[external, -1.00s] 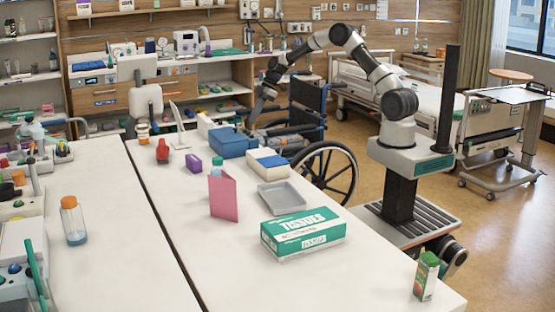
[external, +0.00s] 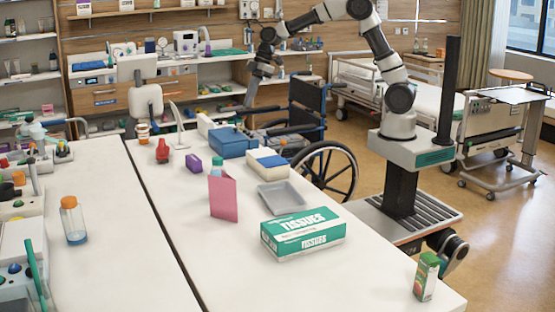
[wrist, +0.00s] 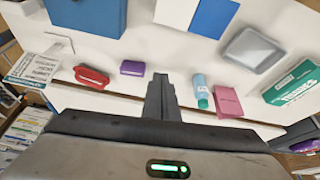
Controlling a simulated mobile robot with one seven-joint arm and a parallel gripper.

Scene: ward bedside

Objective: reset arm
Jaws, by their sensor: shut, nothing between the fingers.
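My gripper (external: 249,100) hangs pointing down above the far end of the white table (external: 140,215), in front of the back shelves. In the wrist view its fingers (wrist: 161,90) are together at the centre with nothing between them. My arm arches up from its base on the right, and its top reaches the upper picture edge. No object touches the gripper.
A blue box (external: 232,142), a blue-and-white box (external: 267,163), a red item (external: 162,151), a purple box (external: 193,163), a pink card (external: 223,198), a grey tray (external: 281,196) and a tissue box (external: 303,234) stand on the table. A wheelchair (external: 318,125) stands behind.

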